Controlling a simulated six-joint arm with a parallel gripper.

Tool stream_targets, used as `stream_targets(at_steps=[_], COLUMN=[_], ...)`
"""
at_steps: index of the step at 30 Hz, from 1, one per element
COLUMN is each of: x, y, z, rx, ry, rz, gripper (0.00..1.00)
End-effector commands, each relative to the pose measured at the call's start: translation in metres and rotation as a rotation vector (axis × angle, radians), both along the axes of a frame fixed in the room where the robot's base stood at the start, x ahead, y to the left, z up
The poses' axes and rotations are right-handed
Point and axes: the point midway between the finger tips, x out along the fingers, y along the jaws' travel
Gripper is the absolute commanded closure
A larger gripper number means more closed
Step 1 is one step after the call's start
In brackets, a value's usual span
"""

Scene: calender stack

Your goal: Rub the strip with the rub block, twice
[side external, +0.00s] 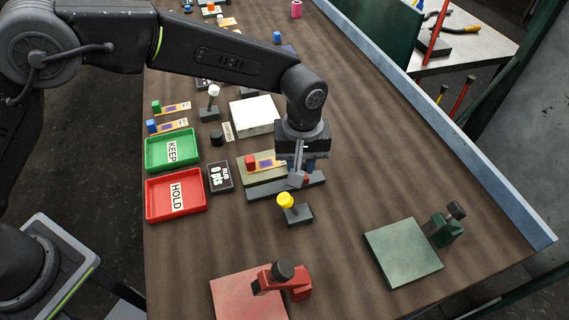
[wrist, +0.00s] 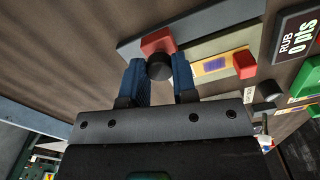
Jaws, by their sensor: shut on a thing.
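My gripper (side external: 304,176) is shut on the rub block, with its blue fingers on either side of the block's black knob in the wrist view (wrist: 158,62). The rub block (wrist: 157,40) is red under the knob. It is over or on the long grey bar (wrist: 205,22); I cannot tell whether it touches. The strip (side external: 266,163) is yellow with a purple patch and a red cube at one end. It lies on a beige pad (side external: 262,177), left of my gripper in the side view. It also shows in the wrist view (wrist: 212,66).
A black sign (side external: 220,177) reads RUB 0 pts. Green KEEP (side external: 154,165) and red HOLD (side external: 154,213) trays stand at left. A yellow-knobbed stand (side external: 296,213) is close in front. A white block (side external: 253,116) lies behind. The table's right side is mostly clear.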

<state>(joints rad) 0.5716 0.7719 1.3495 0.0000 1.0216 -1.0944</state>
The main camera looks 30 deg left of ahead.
Motion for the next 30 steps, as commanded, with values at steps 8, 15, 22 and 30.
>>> stream_targets(at_steps=[8, 15, 22, 30], x=[0.023, 0.027, 0.027, 0.026], y=[-0.022, -0.026, -0.027, -0.026], z=[0.001, 0.002, 0.002, 0.001], rx=[-0.002, -0.006, -0.009, -0.005], ry=[-0.004, -0.007, -0.010, -0.005], rz=[0.002, 0.002, 0.002, 0.001], gripper=[1.00, 1.00, 0.68, 0.48])
